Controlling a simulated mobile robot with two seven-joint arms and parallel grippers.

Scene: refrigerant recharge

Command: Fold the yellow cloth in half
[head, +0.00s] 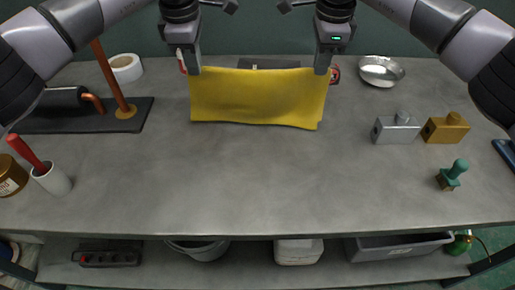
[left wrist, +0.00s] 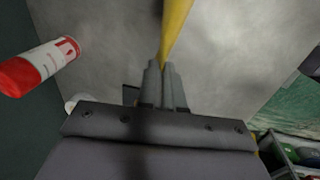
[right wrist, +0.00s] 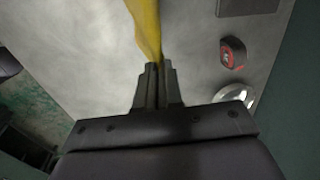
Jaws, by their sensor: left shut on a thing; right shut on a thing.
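The yellow cloth (head: 258,97) hangs between my two grippers over the back middle of the table in the head view, spread wide with its lower edge near or on the table top. My left gripper (head: 194,70) is shut on its upper left corner. My right gripper (head: 323,69) is shut on its upper right corner. The cloth shows edge-on as a yellow strip in the left wrist view (left wrist: 175,28) and in the right wrist view (right wrist: 146,28), running into the closed fingers. Whether the lower edge touches the table, I cannot tell.
A red and white can (left wrist: 38,66) stands behind my left gripper. A metal bowl (head: 381,71), silver block (head: 396,129), brass block (head: 445,128) and green-handled stamp (head: 453,174) are at right. A white roll (head: 126,68) and black-based stand (head: 75,117) are at left. The front middle is clear.

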